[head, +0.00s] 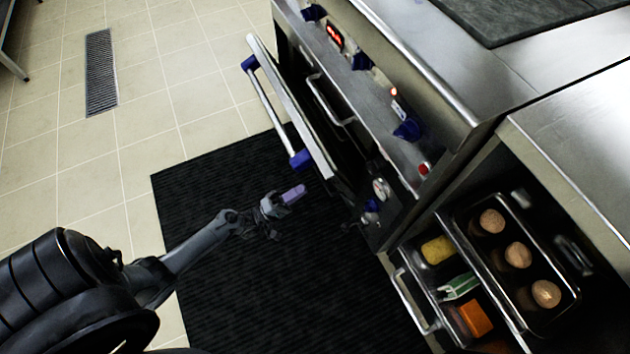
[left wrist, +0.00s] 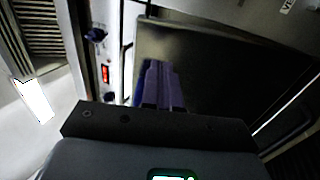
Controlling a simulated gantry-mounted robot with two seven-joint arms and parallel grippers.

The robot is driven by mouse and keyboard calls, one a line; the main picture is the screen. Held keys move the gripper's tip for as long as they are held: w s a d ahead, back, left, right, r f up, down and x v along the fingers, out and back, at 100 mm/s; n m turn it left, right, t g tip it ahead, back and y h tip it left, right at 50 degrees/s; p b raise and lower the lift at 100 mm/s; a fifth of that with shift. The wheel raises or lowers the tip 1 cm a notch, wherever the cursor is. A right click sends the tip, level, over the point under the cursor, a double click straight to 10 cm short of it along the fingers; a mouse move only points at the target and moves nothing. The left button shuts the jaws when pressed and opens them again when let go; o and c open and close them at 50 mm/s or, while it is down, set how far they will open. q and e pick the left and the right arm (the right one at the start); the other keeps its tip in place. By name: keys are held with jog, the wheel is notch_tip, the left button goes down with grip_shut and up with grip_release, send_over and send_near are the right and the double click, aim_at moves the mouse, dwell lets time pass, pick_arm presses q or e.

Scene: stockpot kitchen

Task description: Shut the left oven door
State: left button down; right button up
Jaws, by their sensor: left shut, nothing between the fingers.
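The oven door (head: 290,105) stands open, away from the oven front, in the head view. Its long bar handle (head: 272,106) has blue end mounts and faces the floor side. My left gripper (head: 293,194) is shut and empty, with its purple fingers just below the door's near end; I cannot tell whether they touch it. In the left wrist view the shut purple fingers (left wrist: 162,84) point toward a dark panel (left wrist: 215,60), probably part of the oven door. My right gripper is not in view.
The steel oven front (head: 400,95) carries blue knobs and red lights. A second handle (head: 328,103) lies behind the open door. An open drawer (head: 415,300) with food stands at lower right. A black mat (head: 215,215) covers clear floor; a drain grate (head: 101,72) is farther off.

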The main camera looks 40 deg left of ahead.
pick_arm(q)
jog(key=b+x, duration=0.2)
jog(key=x, duration=0.4)
jog(key=shift+w, duration=0.3)
jog(key=shift+a+r, duration=0.1)
jog(key=shift+r, duration=0.05)
